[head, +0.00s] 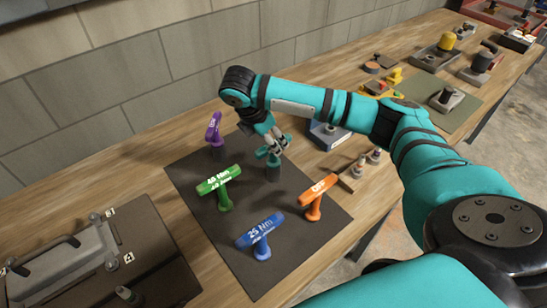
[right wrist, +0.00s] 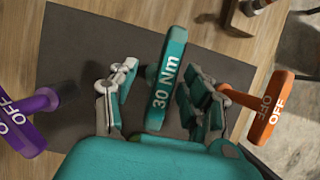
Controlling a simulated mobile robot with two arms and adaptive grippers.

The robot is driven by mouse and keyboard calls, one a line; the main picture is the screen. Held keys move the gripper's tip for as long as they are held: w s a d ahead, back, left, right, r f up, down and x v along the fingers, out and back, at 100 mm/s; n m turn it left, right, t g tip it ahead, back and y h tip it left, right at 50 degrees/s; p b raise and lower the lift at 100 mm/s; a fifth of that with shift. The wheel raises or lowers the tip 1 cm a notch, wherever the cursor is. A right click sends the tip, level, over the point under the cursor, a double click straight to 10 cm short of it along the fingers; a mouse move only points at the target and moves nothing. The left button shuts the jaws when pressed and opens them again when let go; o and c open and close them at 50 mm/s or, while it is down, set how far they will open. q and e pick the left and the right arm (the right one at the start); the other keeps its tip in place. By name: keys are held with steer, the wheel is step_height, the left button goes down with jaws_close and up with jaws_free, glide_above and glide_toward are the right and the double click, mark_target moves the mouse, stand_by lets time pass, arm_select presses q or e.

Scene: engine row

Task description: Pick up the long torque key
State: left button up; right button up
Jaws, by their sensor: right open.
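Several T-handled torque keys stand on a dark mat (head: 190,192). The teal key (head: 273,166), marked 30 Nm in the right wrist view (right wrist: 167,78), is under my right gripper (head: 272,146). The gripper is open, with one finger on each side of the teal handle and gaps still showing. The other keys are purple (head: 214,128), green (head: 219,184), blue (head: 260,236) and orange (head: 317,195). I cannot tell for sure which is the long one. The teal key's lower part is mostly hidden in the right wrist view. My left gripper is out of view.
The orange key (right wrist: 268,108) and purple key (right wrist: 28,120) flank the gripper in the right wrist view. A dark board with a grey casing (head: 65,265) lies at left. A blue block (head: 328,135) and small parts (head: 359,168) are right of the mat. A block wall is behind.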

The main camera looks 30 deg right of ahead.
mark_target(278, 159)
steer(key=shift+s+d+f+p, duration=0.15)
steer(key=shift+d+f+p, duration=0.05)
steer(key=shift+f+p, duration=0.1)
steer(key=x, duration=0.1)
steer(key=p+x, duration=0.1)
steer(key=x, duration=0.1)
steer(key=shift+s+f, duration=0.2)
steer(key=shift+f, duration=0.1)
steer(key=shift+d+f, duration=0.15)
steer(key=shift+f, duration=0.25)
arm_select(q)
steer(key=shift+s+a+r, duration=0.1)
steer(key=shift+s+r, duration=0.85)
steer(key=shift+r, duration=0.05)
arm_select(e)
jaws_close()
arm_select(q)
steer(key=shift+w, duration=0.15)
arm_select(e)
steer(key=shift+w+r, duration=0.1)
